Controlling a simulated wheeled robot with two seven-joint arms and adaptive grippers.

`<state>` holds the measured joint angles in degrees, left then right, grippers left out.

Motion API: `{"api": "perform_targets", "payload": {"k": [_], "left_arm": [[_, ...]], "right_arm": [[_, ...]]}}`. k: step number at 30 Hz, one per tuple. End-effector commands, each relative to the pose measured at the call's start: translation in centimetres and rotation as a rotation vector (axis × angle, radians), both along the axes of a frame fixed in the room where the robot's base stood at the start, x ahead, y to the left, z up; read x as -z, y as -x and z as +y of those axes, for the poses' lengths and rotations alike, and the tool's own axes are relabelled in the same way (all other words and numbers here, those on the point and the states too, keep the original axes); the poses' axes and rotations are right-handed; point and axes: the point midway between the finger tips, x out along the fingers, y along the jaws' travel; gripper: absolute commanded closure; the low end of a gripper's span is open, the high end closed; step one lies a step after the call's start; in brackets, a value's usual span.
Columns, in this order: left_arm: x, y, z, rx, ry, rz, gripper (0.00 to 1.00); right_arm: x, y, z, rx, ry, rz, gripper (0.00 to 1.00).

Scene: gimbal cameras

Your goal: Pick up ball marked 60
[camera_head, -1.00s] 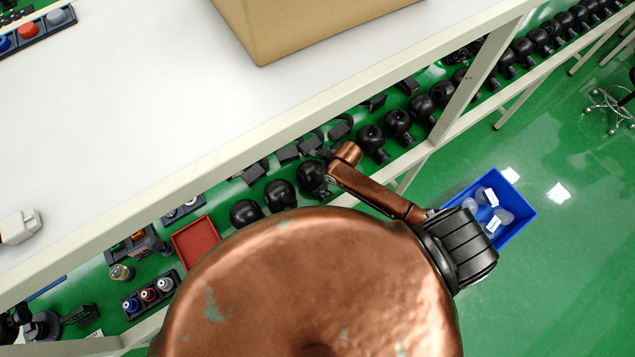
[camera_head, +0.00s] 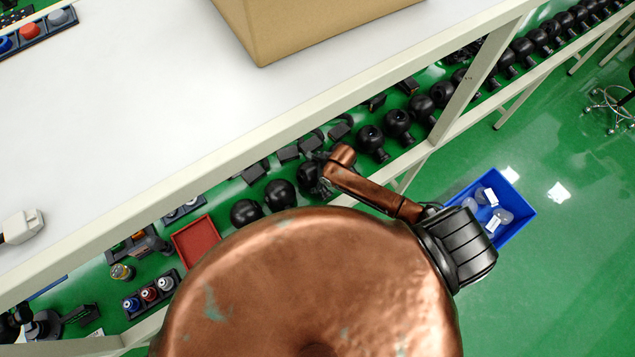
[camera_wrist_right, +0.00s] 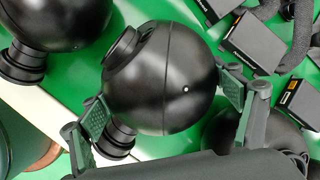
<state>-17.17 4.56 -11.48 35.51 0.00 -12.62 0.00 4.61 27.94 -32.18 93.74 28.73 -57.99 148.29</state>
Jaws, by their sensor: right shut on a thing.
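Several round black ball-shaped cameras stand in a row on the shelf below the white table. My right gripper (camera_wrist_right: 163,92) has a finger on each side of one black ball (camera_wrist_right: 168,65) and is shut on it. A short ribbed black neck extends from this ball at the lower left. No number 60 is readable on any ball. In the head view, the end of my right arm is beside this ball (camera_head: 306,178), but the fingers are too small to make out. My left gripper is not in view.
The white table (camera_head: 150,100) and its edge lie above the shelf, with a cardboard box (camera_head: 320,25) on top. Neighbouring balls (camera_head: 281,194) stand close by. A red tray (camera_head: 196,243) is on the left. A blue bin (camera_head: 520,210) with clear items sits on the green floor.

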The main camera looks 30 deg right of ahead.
Motion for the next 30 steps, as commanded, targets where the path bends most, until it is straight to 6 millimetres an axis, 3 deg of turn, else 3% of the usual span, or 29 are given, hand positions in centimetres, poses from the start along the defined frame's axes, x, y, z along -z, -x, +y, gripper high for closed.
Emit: {"api": "perform_targets", "payload": {"k": [12,23,30], "left_arm": [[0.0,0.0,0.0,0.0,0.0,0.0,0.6],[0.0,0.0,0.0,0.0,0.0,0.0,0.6],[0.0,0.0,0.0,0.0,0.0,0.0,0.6]], "right_arm": [[0.1,0.1,-0.3,0.001,0.006,0.002,0.57],[-0.4,0.1,-0.3,0.0,0.005,0.002,0.57],[-3.7,0.3,0.5,-0.002,-0.003,0.0,0.57]]}}
